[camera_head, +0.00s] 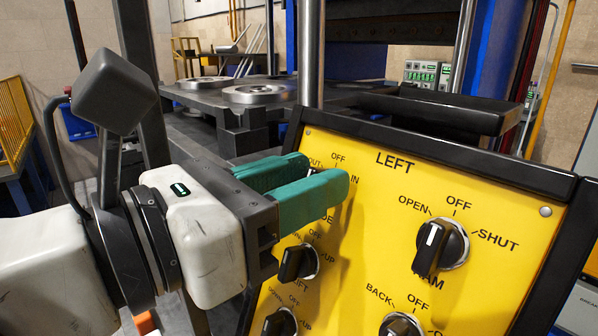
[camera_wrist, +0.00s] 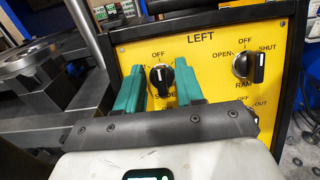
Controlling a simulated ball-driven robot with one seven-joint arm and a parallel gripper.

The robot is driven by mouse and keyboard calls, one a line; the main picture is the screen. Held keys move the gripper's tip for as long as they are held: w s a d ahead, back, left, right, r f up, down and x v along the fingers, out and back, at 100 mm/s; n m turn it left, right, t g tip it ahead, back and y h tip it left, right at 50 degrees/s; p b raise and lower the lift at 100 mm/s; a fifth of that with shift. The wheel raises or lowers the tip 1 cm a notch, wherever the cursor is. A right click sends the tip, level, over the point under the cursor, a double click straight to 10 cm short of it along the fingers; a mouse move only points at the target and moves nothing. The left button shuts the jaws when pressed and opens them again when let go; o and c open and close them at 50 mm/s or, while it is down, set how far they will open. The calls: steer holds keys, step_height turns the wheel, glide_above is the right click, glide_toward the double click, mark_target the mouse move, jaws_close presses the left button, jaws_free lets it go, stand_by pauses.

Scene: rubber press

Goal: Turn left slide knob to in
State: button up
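The slide knob (camera_wrist: 160,77) is a black rotary knob at the upper left of the yellow panel (camera_head: 480,180) headed LEFT. In the wrist view it sits between my two green fingers, its white mark seemingly upward near OFF. In the head view my fingers hide the knob, while OUT, OFF and IN show around them. My gripper (camera_head: 318,172) is open, with its fingers pointing at the panel; it also shows in the wrist view (camera_wrist: 158,85). Gaps appear on both sides of the knob; I cannot tell how far the fingertips are from the panel.
The ram knob (camera_head: 440,243) is to the right of the slide knob. The lift knob (camera_head: 299,263) is just below my fingers, with more knobs lower down. A black frame (camera_head: 450,150) edges the panel. The press table (camera_head: 255,95) stands behind, with a steel column (camera_head: 311,50) close by.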

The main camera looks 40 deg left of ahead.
jaws_close()
stand_by(0.3)
steer(key=shift+f+m+b, duration=0.1)
steer(key=shift+m+b, duration=0.2)
steer(key=shift+b, duration=0.15)
steer(key=shift+f+m+h+b, duration=0.15)
steer(key=shift+m+h+b, duration=0.4)
steer(key=shift+b, duration=0.25)
steer(key=m+b, duration=0.3)
steer(key=shift+h, duration=0.35)
steer(key=m+g+h+b, duration=0.1)
steer(key=m+b, duration=0.2)
steer(key=m, duration=0.1)
steer(key=shift+h+b, duration=0.3)
steer(key=shift+d+m+g+h+b, duration=0.1)
steer(key=shift+m+g+h+b, duration=0.25)
steer(key=shift+m+b, duration=0.7)
steer(key=shift+r+m+g, duration=0.2)
steer(key=shift+m+g, duration=0.05)
steer(key=shift+m, duration=0.15)
